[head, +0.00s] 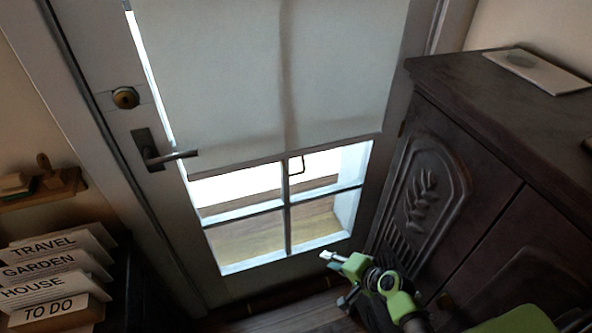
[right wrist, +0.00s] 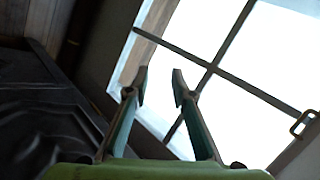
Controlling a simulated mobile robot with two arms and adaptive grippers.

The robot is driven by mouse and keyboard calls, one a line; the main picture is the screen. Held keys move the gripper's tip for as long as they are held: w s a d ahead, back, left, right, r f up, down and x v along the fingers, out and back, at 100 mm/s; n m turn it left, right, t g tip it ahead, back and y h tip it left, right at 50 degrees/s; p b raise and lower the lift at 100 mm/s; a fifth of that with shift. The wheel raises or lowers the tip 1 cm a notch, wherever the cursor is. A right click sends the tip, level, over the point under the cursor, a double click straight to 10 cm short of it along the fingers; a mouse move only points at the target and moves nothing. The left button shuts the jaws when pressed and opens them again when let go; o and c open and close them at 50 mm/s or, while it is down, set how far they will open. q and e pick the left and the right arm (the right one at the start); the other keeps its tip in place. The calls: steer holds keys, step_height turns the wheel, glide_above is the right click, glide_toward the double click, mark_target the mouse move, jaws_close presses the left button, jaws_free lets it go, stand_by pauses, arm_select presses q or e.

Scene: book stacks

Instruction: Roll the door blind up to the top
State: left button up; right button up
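The white door blind (head: 225,80) hangs over the upper part of the glazed door and ends a little above the lower panes. A small dark pull loop (head: 301,164) hangs at its bottom edge, right of the middle. The loop also shows at the right edge of the right wrist view (right wrist: 303,123). My right gripper (head: 332,262) is low in front of the door, below and apart from the loop. In the right wrist view its two fingers (right wrist: 160,82) stand apart with nothing between them. My left gripper is not in view.
A dark carved cabinet (head: 425,170) stands close on the right, with a flat pale book (head: 537,71) on top. The door handle (head: 160,151) sticks out at the left. Labelled files (head: 55,275) and a small wall shelf (head: 45,190) are at the lower left.

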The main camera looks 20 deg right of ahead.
steer(key=w+r+m+t+y, duration=0.15)
steer(key=w+r, duration=0.25)
steer(key=r, duration=0.6)
steer(key=t+y, duration=0.2)
steer(key=t, duration=0.1)
glide_toward(297, 173)
steer(key=shift+m, duration=0.35)
steer(key=p+x, duration=0.1)
steer(key=x, duration=0.9)
steer(key=shift+w+f+p, duration=0.1)
steer(key=shift+f+p, duration=0.15)
steer(key=shift+p, duration=0.1)
jaws_close()
